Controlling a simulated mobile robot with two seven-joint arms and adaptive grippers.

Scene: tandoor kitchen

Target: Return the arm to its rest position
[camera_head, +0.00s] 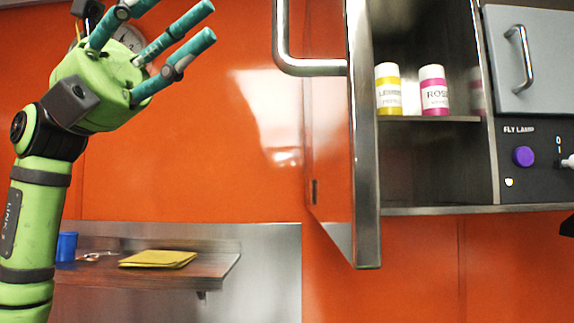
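My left arm (34,215) rises along the left edge of the head view, green with dark joints. My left gripper (180,27) is at the top left, raised in front of the orange wall. Its teal fingers are spread apart and point up and to the right, with nothing between them. One fingertip is cut off by the top edge. I cannot make out my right gripper in this view.
A steel cabinet door (363,150) stands open in the middle. Two bottles, yellow (388,90) and pink (433,92), stand on the shelf. A wooden ledge (215,268) at lower left holds a folded yellow cloth (158,258) and a blue cup (67,246). A purple knob (523,156) is at right.

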